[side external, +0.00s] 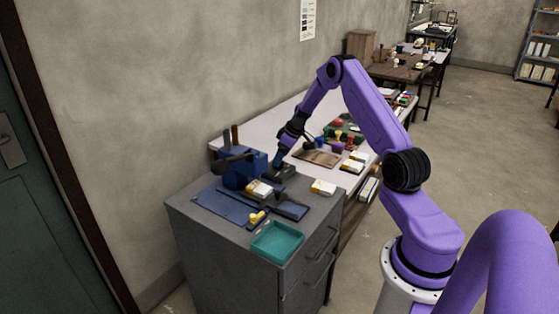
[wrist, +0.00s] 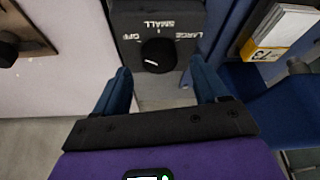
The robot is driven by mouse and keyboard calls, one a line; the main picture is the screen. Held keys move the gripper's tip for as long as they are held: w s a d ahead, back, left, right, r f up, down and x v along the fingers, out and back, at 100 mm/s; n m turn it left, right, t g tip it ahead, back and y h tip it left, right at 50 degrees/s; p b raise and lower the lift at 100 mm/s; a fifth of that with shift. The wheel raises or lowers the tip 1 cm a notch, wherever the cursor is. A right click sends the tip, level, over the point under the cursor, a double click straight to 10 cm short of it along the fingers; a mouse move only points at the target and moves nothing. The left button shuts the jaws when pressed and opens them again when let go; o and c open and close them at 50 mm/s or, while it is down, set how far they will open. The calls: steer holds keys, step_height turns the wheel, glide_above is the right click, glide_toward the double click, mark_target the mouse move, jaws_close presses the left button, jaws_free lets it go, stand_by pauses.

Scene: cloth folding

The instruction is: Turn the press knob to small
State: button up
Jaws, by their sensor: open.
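The press knob (wrist: 158,55) is round and black with a short white mark, on a dark control box (wrist: 125,18). Its labels read OFF on the left, SMALL at the top middle and LARGE on the right in the wrist view, with the lettering upside down. The white mark is on the knob's lower-left part, away from the SMALL tick; I cannot tell which label it stands for. My gripper (wrist: 160,75) is open and empty, its blue fingers on either side of the knob, apparently not touching it. The side view shows my gripper (side external: 279,162) beside the blue press (side external: 236,170).
A white and yellow box (wrist: 285,30) numbered 73 lies right of the control box. On the grey cabinet (side external: 185,212) are a teal tray (side external: 277,241), a yellow piece (side external: 257,217) and another small box (side external: 323,187). A white table behind holds several items.

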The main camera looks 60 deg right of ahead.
steer(key=shift+x, duration=1.2)
steer(key=c, duration=1.1)
steer(key=shift+m, duration=0.3)
steer(key=m+h, duration=0.1)
steer(key=m, duration=0.1)
steer(key=m+h, duration=0.1)
steer(key=m, duration=0.2)
steer(key=shift+a, duration=0.2)
steer(key=shift+m+g+h, duration=0.35)
steer(key=shift+m+h, duration=0.15)
steer(key=shift+m, duration=0.9)
steer(key=shift+m+g+h, duration=0.35)
steer(key=shift+m+h, duration=0.15)
steer(key=shift+m, duration=0.9)
steer(key=shift+a+m, duration=0.1)
steer(key=shift+m, duration=0.3)
